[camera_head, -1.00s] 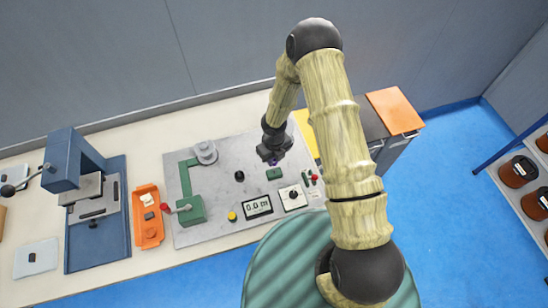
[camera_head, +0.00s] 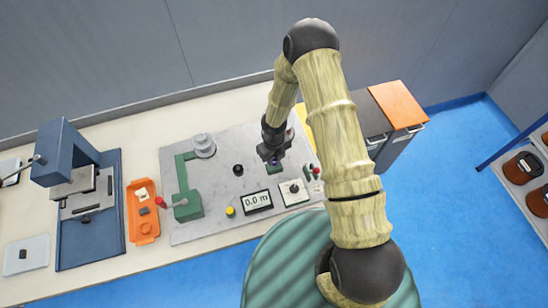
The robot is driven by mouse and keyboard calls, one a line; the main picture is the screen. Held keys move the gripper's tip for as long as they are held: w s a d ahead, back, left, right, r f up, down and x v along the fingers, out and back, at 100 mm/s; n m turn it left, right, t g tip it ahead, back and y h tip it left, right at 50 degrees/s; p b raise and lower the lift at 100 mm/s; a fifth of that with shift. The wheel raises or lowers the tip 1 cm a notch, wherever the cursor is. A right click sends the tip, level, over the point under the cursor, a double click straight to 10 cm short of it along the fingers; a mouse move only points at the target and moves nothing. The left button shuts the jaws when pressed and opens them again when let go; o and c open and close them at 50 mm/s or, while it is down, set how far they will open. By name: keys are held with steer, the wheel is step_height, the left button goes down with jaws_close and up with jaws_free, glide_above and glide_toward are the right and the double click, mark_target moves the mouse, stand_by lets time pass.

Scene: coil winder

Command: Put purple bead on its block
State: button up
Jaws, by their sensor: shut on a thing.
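The purple bead (camera_head: 274,162) shows as a small dark purple spot at the tips of my gripper (camera_head: 273,160), which is shut on it. My gripper points down over the grey plate. A small green block (camera_head: 275,170) lies right under it, its upper part hidden by my gripper and the bead. I cannot tell whether the bead touches the block.
A black knob (camera_head: 238,170) stands left of the block. A meter reading 0.0 m (camera_head: 257,201) and a white dial box (camera_head: 293,192) are in front. A green winder arm (camera_head: 187,204), orange tray (camera_head: 136,222) and blue press (camera_head: 112,240) stand further left.

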steer(key=shift+f+b, duration=0.75)
steer(key=shift+f, duration=0.35)
jaws_close()
steer(key=o, duration=1)
jaws_free()
steer(key=shift+r, duration=0.1)
step_height(320, 180, up, 17)
steer(key=shift+r+b, duration=0.15)
steer(key=shift+b, duration=0.2)
